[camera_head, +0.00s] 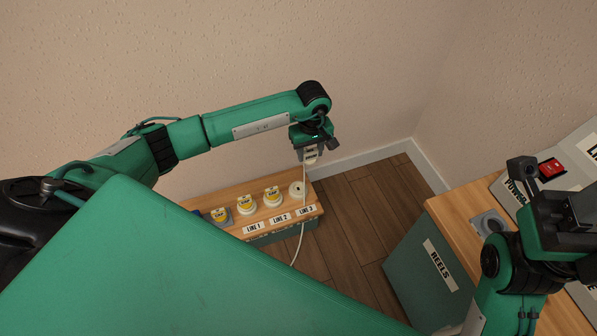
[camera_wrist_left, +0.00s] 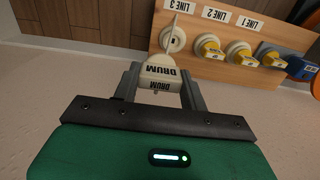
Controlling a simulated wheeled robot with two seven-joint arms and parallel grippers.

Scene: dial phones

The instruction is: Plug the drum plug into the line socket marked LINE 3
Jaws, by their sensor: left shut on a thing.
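My left gripper (camera_head: 311,150) is shut on the white drum plug (camera_head: 310,156), which also shows in the left wrist view with DRUM lettered on it (camera_wrist_left: 160,76). The plug is held above the wooden socket board (camera_head: 235,190), apart from it. The LINE 3 socket (camera_head: 297,187) is a round white outlet with nothing plugged in, at the right end of the board. In the left wrist view this socket (camera_wrist_left: 178,44) lies just beyond the plug, partly covered by the plug's pale cord. My right gripper (camera_head: 560,200) is at the right, its fingers unclear.
A white cord (camera_head: 301,235) hangs in front of the board. A REELS cabinet (camera_head: 430,270) stands right; wooden floor lies between.

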